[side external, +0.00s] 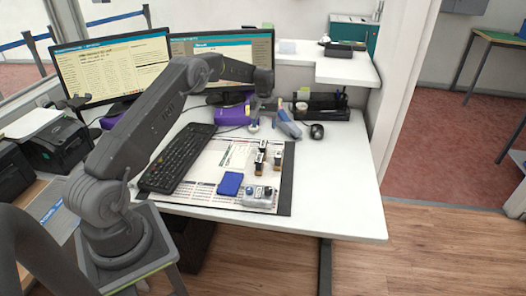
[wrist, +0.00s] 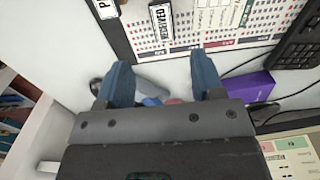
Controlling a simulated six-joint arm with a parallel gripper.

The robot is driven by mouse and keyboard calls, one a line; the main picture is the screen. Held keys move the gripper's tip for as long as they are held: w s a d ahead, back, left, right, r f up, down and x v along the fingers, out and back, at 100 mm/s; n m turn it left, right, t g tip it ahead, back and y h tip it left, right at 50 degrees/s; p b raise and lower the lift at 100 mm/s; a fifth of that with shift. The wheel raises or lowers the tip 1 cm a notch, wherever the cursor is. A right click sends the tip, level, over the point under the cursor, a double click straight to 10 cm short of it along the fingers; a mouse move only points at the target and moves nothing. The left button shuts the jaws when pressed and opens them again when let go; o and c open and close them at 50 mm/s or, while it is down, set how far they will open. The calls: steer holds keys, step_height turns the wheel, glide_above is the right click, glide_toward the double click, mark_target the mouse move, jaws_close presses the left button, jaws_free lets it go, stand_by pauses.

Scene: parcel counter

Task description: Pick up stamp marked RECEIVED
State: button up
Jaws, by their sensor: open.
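The stamp marked RECEIVED (wrist: 160,24) shows in the wrist view as a black block with a white label, standing on the printed desk mat. It is beyond my fingertips and not between them. My gripper (wrist: 162,76) is open, with its two blue fingers apart and no stamp between them.
The desk mat (side external: 212,158) also bears a blue pad (side external: 230,184) and a grey item (side external: 258,197). A keyboard (side external: 178,157) is to the left, a mouse (side external: 317,131) and black organiser (side external: 322,108) behind. Monitors (side external: 112,68) stand at the back. The desk's right side is clear.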

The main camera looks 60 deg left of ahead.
mark_target(263, 145)
step_height(263, 145, down, 7)
steer(key=shift+f, duration=0.2)
steer(key=f, duration=0.3)
steer(key=s+f, duration=0.1)
steer(key=f, duration=0.1)
steer(key=shift+d, duration=0.15)
steer(key=shift+w, duration=0.1)
steer(key=c, duration=1)
